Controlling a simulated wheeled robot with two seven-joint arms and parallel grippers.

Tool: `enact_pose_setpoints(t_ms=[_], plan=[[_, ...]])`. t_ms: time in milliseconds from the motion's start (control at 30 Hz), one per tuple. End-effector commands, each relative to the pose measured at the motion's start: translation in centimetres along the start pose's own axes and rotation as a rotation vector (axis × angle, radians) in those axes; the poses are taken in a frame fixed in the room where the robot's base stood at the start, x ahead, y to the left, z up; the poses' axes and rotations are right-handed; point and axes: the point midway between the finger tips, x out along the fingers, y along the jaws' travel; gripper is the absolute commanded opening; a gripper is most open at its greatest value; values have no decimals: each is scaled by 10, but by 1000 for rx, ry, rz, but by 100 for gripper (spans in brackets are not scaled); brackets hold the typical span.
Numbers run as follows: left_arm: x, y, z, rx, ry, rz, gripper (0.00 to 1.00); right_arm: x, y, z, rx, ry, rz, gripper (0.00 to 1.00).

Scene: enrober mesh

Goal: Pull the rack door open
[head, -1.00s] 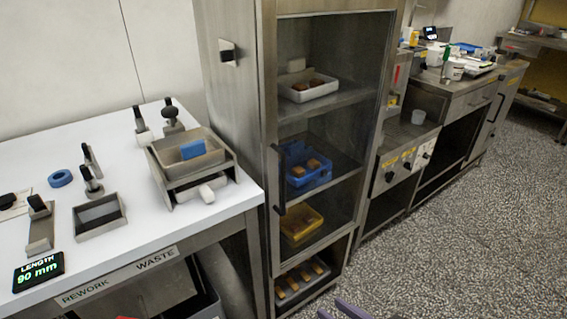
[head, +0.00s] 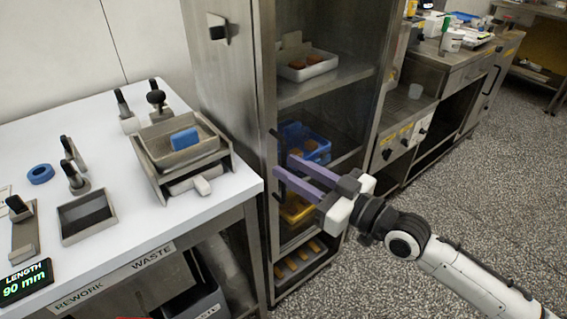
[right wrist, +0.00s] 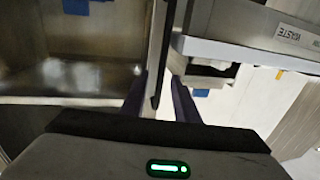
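The rack door (head: 330,110) is a tall glass panel in a steel frame on the cabinet, and it looks closed. Its black vertical handle (head: 274,205) is on the door's left edge, partly hidden behind my gripper's fingers. My right gripper (head: 284,164) is open, its two purple fingers pointing left at the handle. In the right wrist view the dark handle bar (right wrist: 160,70) shows between the two spread fingers (right wrist: 160,95). I cannot tell whether the fingertips reach around it or touch it. My left gripper is not in view.
Behind the glass are a white tray (head: 308,70), a blue crate (head: 290,140) and a yellow tray (head: 290,213). A white worktable (head: 120,235) with metal tools stands close on the left. The speckled floor (head: 460,210) at right is open.

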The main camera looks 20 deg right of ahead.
Motion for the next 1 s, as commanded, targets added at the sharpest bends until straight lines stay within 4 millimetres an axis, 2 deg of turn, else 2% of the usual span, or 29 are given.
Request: enact_pose_setpoints(t_ms=[100, 200, 533, 567, 700, 1000], plan=[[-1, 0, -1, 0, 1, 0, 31, 16, 0, -1, 1, 2, 1, 28], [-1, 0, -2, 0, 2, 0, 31, 24, 0, 0, 1, 0, 0, 28], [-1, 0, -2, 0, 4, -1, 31, 27, 0, 1, 0, -1, 0, 28], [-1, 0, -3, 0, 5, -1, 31, 27, 0, 1, 0, -1, 0, 25], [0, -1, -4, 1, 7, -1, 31, 27, 0, 1, 0, -1, 0, 1], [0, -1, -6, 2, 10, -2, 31, 26, -1, 1, 0, -2, -1, 0]])
